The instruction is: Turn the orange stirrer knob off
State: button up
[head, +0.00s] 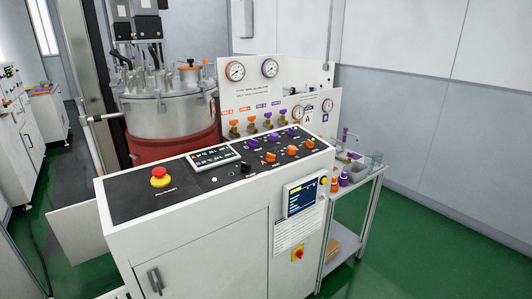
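A white control console (190,240) stands in the middle of the head view with a dark sloped top panel (130,197). On the right part of the panel are three orange knobs: a left one (270,157), a middle one (293,150) and a right one (310,144). The labels beside them are too small to read, so I cannot tell which is the stirrer knob or how each is turned. My gripper is not in view.
Purple knobs (273,138) sit behind the orange ones, and a black knob (246,167) in front. A red emergency button (159,177) is at the panel's left. A steel vessel (170,113) and a gauge board (290,85) stand behind. Green floor is clear at right.

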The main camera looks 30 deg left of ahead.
aim_at(309, 144)
jog(key=j+u, duration=0.15)
jog(key=u, duration=0.55)
